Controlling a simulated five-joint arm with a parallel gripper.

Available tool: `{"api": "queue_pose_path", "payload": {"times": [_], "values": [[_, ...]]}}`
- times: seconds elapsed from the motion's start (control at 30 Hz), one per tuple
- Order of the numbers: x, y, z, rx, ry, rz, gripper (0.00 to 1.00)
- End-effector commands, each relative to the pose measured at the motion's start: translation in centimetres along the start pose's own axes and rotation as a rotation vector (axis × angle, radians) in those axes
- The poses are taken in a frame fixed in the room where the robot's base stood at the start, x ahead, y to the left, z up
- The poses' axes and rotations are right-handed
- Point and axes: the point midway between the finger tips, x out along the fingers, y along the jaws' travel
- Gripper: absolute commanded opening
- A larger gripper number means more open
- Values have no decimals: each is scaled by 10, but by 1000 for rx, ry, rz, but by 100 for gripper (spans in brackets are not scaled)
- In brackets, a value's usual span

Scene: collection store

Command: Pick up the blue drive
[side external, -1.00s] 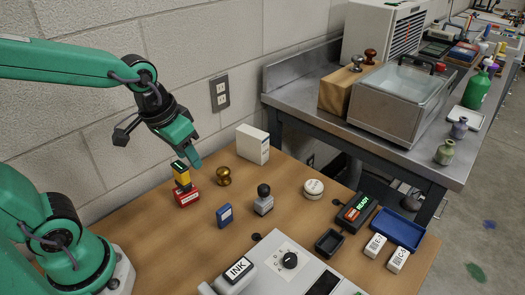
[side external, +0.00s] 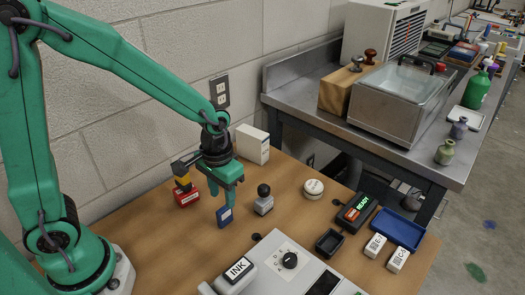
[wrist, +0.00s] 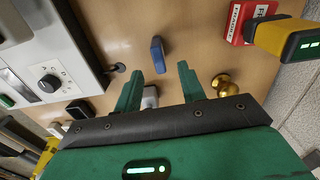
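The blue drive (side external: 225,217) is a small blue block standing on the wooden table. In the wrist view the drive (wrist: 158,54) lies just beyond and between the fingertips. My gripper (side external: 229,203) is low over the drive in the side view, pointing down, with a finger partly in front of the drive's upper part. I cannot tell whether a finger touches the drive.
A yellow-and-black device on a red block (side external: 189,196) stands left of the gripper. A brass knob (wrist: 222,82) and a grey stamp with a black knob (side external: 264,200) are close by. A grey console (side external: 290,270) lies in front. Bare table surrounds the drive.

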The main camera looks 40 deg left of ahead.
Motion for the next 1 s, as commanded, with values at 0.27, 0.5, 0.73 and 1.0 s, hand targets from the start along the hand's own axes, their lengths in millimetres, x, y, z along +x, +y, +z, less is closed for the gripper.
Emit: {"api": "queue_pose_path", "payload": {"times": [0.27,0.5,0.73,1.0], "values": [[9,0,0,0,-2,-1,40],[25,0,1,0,-2,0,40],[27,0,0,0,0,0,40],[44,1,2,1,-2,-1,40]]}}
